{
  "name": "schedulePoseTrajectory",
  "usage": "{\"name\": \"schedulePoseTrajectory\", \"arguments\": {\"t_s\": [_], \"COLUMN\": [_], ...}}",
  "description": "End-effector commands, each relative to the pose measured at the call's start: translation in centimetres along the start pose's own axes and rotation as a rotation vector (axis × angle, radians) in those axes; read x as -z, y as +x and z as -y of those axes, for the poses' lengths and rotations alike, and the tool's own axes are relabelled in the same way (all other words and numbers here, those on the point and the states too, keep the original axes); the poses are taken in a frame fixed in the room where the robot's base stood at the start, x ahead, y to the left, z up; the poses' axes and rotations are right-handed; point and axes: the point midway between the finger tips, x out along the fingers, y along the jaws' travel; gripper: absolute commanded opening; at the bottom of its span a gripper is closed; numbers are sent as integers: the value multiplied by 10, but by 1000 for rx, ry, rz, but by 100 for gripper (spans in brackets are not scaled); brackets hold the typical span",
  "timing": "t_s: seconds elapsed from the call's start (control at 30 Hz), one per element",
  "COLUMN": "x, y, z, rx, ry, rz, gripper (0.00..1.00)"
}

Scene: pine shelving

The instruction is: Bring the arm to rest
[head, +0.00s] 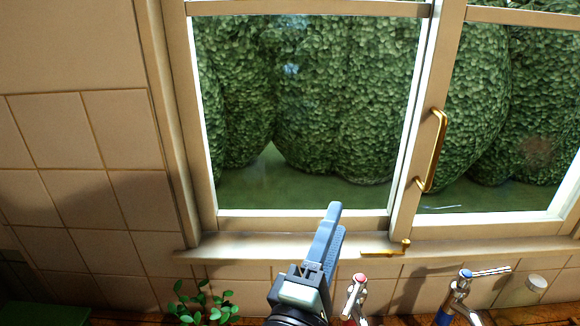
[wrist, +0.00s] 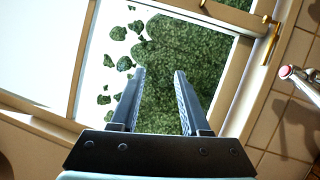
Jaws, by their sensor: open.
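My gripper (head: 333,225) is raised in front of the window at the lower middle of the head view. Its blue-grey fingers point up, near the sill. In the wrist view my gripper (wrist: 158,78) shows two fingers spread apart, with nothing between them but the window behind. It is open and empty. My arm below it is mostly cut off by the lower edge of the head view.
A window (head: 300,100) with a brass handle (head: 433,150) looks onto green bushes. A brass latch (head: 388,249) lies on the sill (head: 240,243). Below are a red-topped tap (head: 358,290), a blue-topped tap (head: 460,290) and a green plant (head: 203,305). A tiled wall (head: 70,170) stands left.

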Motion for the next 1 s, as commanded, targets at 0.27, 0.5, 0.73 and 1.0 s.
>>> {"name": "schedulePoseTrajectory", "arguments": {"t_s": [0.27, 0.5, 0.73, 1.0], "x": [-17, -31, -33, -33], "y": [-3, -48, -59, -58], "z": [-195, -290, -306, -305], "rx": [-259, -290, -276, -275], "ry": [1210, 1741, 1835, 1831], "rz": [-329, -695, -782, -778], "gripper": [46, 46, 46, 46]}}
